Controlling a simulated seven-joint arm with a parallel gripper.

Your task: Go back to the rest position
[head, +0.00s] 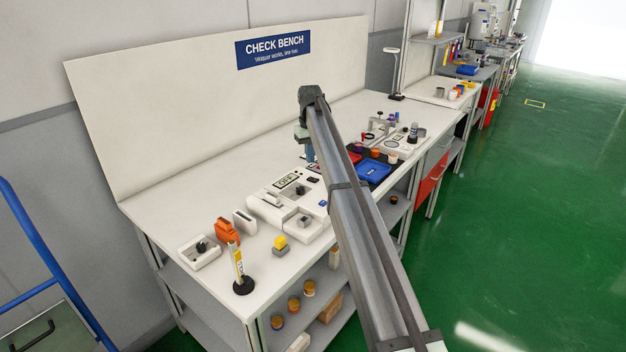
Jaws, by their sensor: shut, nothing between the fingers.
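My arm reaches over the check bench (185,212) from the lower right. Its wrist bends down at the far end. My gripper (310,154) hangs there, small and partly hidden behind my own arm link, above the middle of the bench. It is shut and empty. I cannot tell its exact height above the bench top.
Below the arm stands a white device (268,205) with knobs. An orange item (226,232), a yellow-topped block (280,244) and an upright yellow tool (238,265) stand near the front. A blue tray (374,171) lies right of my arm. The bench's left rear is clear.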

